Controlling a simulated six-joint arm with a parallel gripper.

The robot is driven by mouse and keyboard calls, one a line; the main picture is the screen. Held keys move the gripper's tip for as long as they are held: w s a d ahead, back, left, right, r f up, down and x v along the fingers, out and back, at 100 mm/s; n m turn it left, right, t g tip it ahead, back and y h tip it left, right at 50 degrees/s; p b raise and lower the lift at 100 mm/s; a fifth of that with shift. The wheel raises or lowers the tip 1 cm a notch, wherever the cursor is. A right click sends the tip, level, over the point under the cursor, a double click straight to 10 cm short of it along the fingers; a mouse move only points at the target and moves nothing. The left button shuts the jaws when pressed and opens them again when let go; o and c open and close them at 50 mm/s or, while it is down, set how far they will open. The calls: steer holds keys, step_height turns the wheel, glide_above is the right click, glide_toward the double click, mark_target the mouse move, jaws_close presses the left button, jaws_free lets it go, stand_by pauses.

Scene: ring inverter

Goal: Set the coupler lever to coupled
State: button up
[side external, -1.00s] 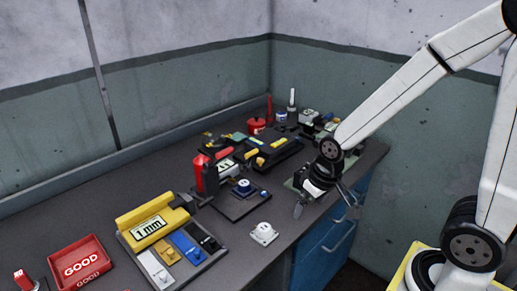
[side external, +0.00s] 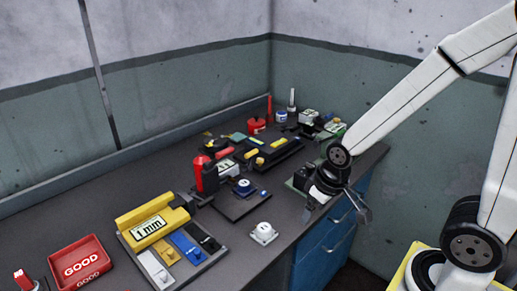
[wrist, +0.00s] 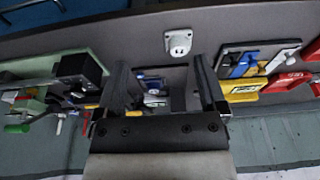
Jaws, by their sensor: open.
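I cannot single out the coupler lever with certainty. A red upright post (side external: 206,176) and a red handle (side external: 225,153) stand by a dark plate (side external: 238,204) near the middle of the bench, in the side view. A long black unit with yellow parts (side external: 270,151) lies behind it. My gripper (side external: 335,212) is open and empty, at the bench's front edge, right of these things and apart from them. In the wrist view its two fingers (wrist: 162,75) are spread, with small blue and white parts showing between them, too small to name.
A white block (side external: 264,233) sits near the front edge; it also shows in the wrist view (wrist: 180,42). A yellow 1 mm gauge (side external: 150,226) and a red GOOD tray (side external: 80,266) stand at left. Blue drawers (side external: 325,245) lie below the bench. The bench between has free room.

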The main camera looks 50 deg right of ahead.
steer(key=shift+w+r, duration=0.1)
steer(key=shift+w, duration=0.15)
steer(key=c, duration=0.7)
steer(key=shift+w+d, duration=0.1)
steer(key=shift+w, duration=0.2)
steer(key=c, duration=0.4)
steer(key=w+d+r, duration=0.1)
steer(key=w+d, duration=0.1)
steer(key=w, duration=0.6)
steer(key=w+d+r+t, duration=0.1)
steer(key=w+d+r, duration=0.1)
steer(key=w, duration=0.7)
steer(key=shift+d+t, duration=0.15)
steer(key=shift+t, duration=0.15)
steer(key=w+d+r+t, duration=0.1)
steer(key=w+d, duration=0.3)
steer(key=w, duration=0.4)
steer(key=w+d+t, duration=0.1)
steer(key=w+d, duration=0.3)
steer(key=w, duration=0.4)
steer(key=shift+d+r, duration=0.3)
steer(key=shift+r, duration=0.1)
